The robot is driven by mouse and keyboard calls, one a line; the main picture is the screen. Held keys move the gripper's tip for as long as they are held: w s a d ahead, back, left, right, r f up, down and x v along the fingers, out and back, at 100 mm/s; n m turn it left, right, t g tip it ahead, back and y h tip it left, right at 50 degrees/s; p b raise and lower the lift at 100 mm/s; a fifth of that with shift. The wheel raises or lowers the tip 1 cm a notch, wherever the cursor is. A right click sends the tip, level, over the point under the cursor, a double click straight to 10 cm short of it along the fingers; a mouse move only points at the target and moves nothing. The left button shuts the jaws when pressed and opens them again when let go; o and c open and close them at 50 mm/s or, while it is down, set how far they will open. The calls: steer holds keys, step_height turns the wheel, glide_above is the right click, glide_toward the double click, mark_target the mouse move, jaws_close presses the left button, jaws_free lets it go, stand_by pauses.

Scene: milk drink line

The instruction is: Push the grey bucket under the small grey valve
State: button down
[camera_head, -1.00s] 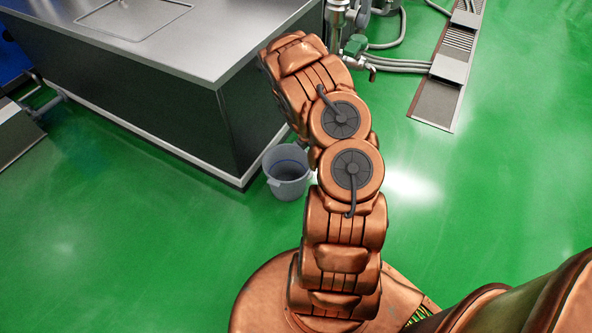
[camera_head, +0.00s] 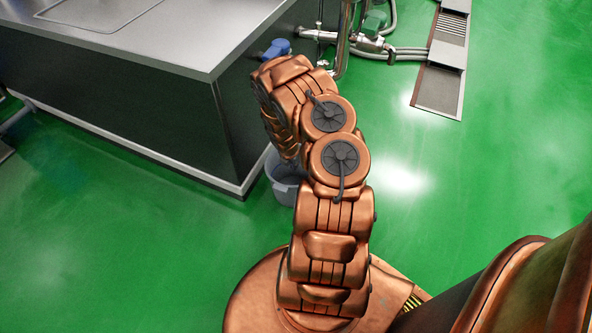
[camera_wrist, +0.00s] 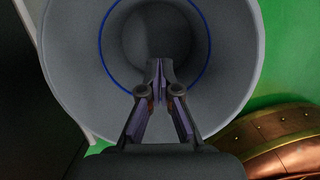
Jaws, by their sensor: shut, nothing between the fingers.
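The grey bucket (camera_head: 284,187) stands on the green floor beside the counter's lower corner, partly hidden behind my arm in the head view. In the wrist view I look down into the bucket (camera_wrist: 75,60), with a blue ring inside it. My gripper (camera_wrist: 159,68) is shut and empty, its fingertips over the bucket's opening; I cannot tell how deep they are. The gripper is hidden by my arm in the head view. Grey metal pipe fittings (camera_head: 368,43) show behind the counter; I cannot tell whether one of them is the small grey valve.
The steel counter (camera_head: 130,45) stands left of the bucket. A floor drain channel (camera_head: 438,90) runs at the upper right. The green floor at right is mostly clear.

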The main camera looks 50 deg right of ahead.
steer(key=f, duration=0.2)
steer(key=b, duration=0.9)
glide_toward(299, 172)
steer(key=s+a+f, duration=0.1)
steer(key=a+f, duration=0.1)
steer(key=s+f, duration=0.1)
steer(key=f, duration=0.1)
steer(key=shift+s+a+f, duration=0.1)
steer(key=shift+s+a, duration=0.2)
steer(key=shift+a, duration=0.1)
steer(key=shift+w+d+r, duration=0.1)
steer(key=shift+d+r, duration=0.05)
steer(key=shift+d, duration=0.4)
steer(key=shift+w+d+r, duration=0.1)
steer(key=shift+d, duration=0.4)
steer(key=shift+w+d+r+b, duration=0.1)
steer(key=shift+d+b, duration=0.25)
steer(key=shift+d, duration=0.5)
